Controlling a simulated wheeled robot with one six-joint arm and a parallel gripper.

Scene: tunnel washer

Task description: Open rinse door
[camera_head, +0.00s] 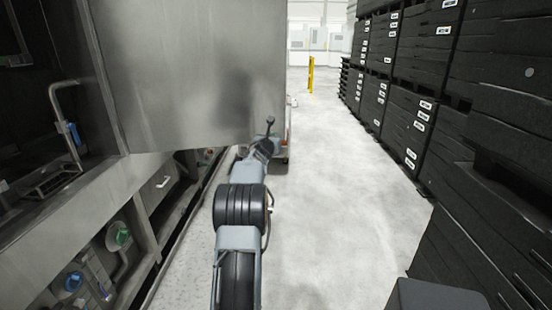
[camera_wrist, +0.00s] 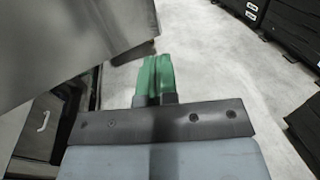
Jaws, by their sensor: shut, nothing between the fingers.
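A large stainless steel door (camera_head: 190,70), which looks like the rinse door, stands swung out from the washer's side, with the dark compartment open to its left. Its panel also fills the upper left of the wrist view (camera_wrist: 70,45). My gripper (camera_head: 269,122) is near the door's lower right corner in the head view. In the wrist view its green fingers (camera_wrist: 154,70) are together and empty, beside the panel's lower edge. I cannot tell whether they touch the door.
Inside the compartment is a bent metal pipe (camera_head: 66,110) with a blue grip. Below are a drawer with a handle (camera_head: 161,184) and green and blue valves. Stacks of black crates (camera_head: 410,115) line the right. The grey floor (camera_head: 335,200) between is clear, with a yellow post (camera_head: 310,75) farther back.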

